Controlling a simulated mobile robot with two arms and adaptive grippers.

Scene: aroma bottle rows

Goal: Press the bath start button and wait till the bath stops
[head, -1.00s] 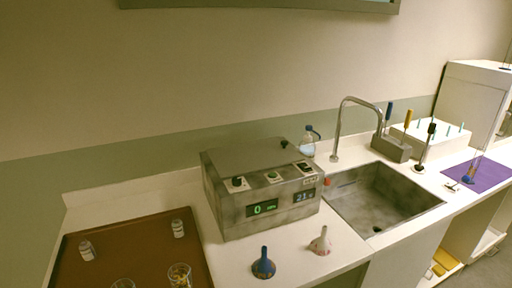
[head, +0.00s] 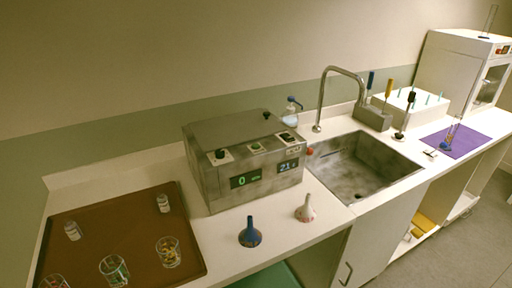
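The bath (head: 215,182) is a grey metal box on the white counter, left of the sink. Its top front edge carries a black knob (head: 220,155), a green button (head: 256,147) and a dark switch (head: 287,137). On its front, a left green display (head: 245,180) reads 0 and a right display (head: 288,165) seems to read about 21. Neither of my grippers is in view.
A brown tray (head: 120,215) with small bottles and glasses lies at left. A blue funnel (head: 250,236) and a white funnel (head: 305,210) stand before the bath. The sink (head: 345,165) with its tap (head: 322,95) is right. A purple mat (head: 465,140) lies farther right.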

